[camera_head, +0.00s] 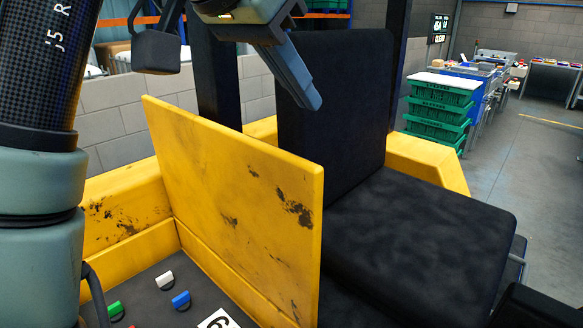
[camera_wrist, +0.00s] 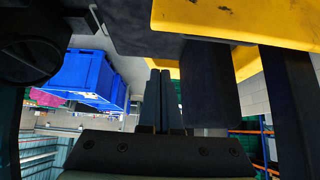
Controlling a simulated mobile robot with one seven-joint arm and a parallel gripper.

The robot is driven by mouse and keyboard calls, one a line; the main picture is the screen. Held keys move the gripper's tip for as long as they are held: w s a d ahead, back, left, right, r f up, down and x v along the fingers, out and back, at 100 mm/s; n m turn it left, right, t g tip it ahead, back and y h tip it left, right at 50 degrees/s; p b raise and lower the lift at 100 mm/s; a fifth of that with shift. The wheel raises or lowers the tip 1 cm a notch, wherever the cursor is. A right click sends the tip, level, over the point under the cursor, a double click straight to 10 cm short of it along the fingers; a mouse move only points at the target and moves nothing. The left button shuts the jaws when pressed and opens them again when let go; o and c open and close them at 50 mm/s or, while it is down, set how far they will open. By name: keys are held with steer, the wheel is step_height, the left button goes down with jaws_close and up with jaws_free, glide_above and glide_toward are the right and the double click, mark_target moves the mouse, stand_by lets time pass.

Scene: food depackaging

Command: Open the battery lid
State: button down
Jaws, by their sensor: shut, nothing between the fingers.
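The battery lid (camera_head: 235,190) is a scuffed yellow panel in the head view. It stands raised, close to upright, between the battery compartment and the black seat. The dark battery top (camera_head: 145,295) is exposed to its left, with white, green, blue and red caps and part of a white label. My gripper (camera_head: 312,101) is above the lid's top edge, in front of the seat back, and appears apart from the lid. In the wrist view its fingers (camera_wrist: 161,90) lie side by side, shut and empty. A yellow surface (camera_wrist: 230,18) crosses the top there; I cannot tell if it is the lid.
The black seat (camera_head: 415,235) and its backrest (camera_head: 335,105) stand right of the lid. A dark post (camera_head: 218,75) rises behind it. Green crates (camera_head: 438,108) are stacked at the back right. Open floor (camera_head: 545,165) lies to the right.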

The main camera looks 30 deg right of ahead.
mark_target(312, 161)
steer(key=f, duration=0.2)
steer(key=d+f, duration=0.1)
steer(key=f, duration=0.2)
steer(key=w+d+f+p, duration=0.1)
steer(key=f, duration=0.1)
steer(key=shift+d+f, duration=0.1)
steer(key=shift+f, duration=0.2)
steer(key=shift+f, duration=0.1)
